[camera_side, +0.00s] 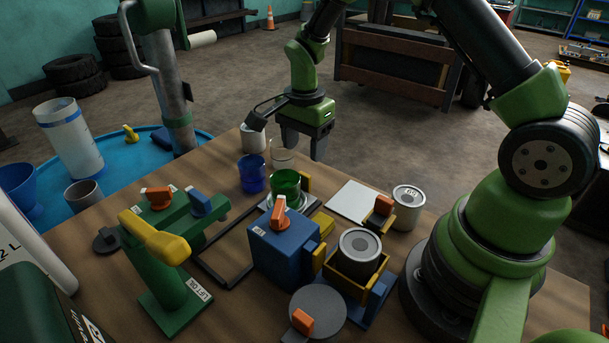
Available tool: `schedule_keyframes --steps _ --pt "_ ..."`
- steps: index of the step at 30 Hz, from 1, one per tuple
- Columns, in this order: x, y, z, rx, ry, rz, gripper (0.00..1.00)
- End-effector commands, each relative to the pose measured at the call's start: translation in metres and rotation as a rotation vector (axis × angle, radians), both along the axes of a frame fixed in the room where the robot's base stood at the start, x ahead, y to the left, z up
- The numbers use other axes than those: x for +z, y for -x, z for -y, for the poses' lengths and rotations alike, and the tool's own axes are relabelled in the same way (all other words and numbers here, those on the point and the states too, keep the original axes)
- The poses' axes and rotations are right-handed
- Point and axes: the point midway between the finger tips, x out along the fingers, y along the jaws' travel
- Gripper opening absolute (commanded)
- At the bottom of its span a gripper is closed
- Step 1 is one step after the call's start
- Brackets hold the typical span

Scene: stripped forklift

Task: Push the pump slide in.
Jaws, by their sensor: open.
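My gripper (303,142) is open and empty, pointing down above the far edge of the wooden bench. It is behind the glass jars and apart from everything on the bench. A green pump-like stand (172,290) labelled "LIFT OIL" is at the front left, with a yellow handle (155,238) and a blue block (200,202) on its arm. A blue box (277,258) with an orange lever (280,213) stands mid-bench; yellow blocks (319,257) stick out at its right side. I cannot tell for sure which part is the pump slide.
A can (360,245) sits in a yellow holder beside the blue box; another can (406,208) stands behind it. Blue (251,174), green (286,185) and clear (283,153) jars stand at the back. A white plate (355,202) lies flat. A grey disc (318,312) is in front.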

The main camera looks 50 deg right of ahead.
Motion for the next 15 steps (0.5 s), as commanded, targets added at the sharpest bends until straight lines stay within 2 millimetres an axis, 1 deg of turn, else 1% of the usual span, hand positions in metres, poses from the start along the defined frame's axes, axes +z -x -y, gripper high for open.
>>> schedule_keyframes --steps 1,3,9,12,15 --pt "-0.010 0.001 0.000 0.000 -0.001 -0.007 0.57" --pt "-0.024 0.001 0.000 0.000 -0.002 -0.006 0.57" --pt "-0.059 0.001 0.000 0.000 -0.002 -0.005 0.57" --pt "-0.071 0.001 0.000 0.001 -0.001 -0.003 0.57" --pt "-0.077 0.001 0.000 0.001 -0.001 -0.002 0.57"
